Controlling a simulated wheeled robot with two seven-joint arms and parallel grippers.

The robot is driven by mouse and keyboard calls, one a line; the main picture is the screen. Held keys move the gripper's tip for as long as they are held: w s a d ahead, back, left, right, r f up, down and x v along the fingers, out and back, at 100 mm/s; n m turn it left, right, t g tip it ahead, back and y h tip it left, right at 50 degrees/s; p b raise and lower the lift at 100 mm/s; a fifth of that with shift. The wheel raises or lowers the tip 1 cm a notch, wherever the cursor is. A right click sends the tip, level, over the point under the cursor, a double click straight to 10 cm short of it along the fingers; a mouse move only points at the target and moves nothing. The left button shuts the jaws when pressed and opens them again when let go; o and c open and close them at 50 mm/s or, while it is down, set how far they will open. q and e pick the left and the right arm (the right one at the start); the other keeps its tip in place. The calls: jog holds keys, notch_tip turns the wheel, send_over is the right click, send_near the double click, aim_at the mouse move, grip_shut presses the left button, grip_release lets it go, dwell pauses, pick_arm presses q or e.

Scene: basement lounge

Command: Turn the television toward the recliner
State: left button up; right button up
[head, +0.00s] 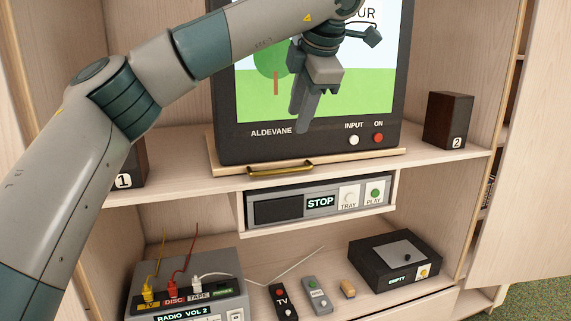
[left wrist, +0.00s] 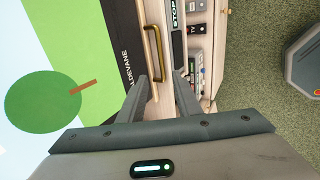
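The television (head: 228,135) stands on a wooden board (head: 225,168) on the upper shelf of a cabinet. Its screen is lit with a green picture and faces out. A brass handle (head: 281,167) sits on the board's front edge; it also shows in the left wrist view (left wrist: 158,60). My left gripper (head: 304,118) hangs in front of the television's lower screen, above the handle, with nothing in it. In the left wrist view its two fingers (left wrist: 160,92) stand apart, with the handle beyond them. The recliner is not recognisable in either view. My right gripper is not in view.
Speakers 1 (head: 128,170) and 2 (head: 447,120) flank the television. A player (head: 320,202) hangs below the shelf. The lower shelf holds a radio box (head: 190,290) with cables, two remotes and a black box (head: 395,260). A cabinet door (head: 530,150) stands at right.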

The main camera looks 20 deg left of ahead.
aim_at(283, 169)
pick_arm(q)
jog(key=shift+f, duration=0.15)
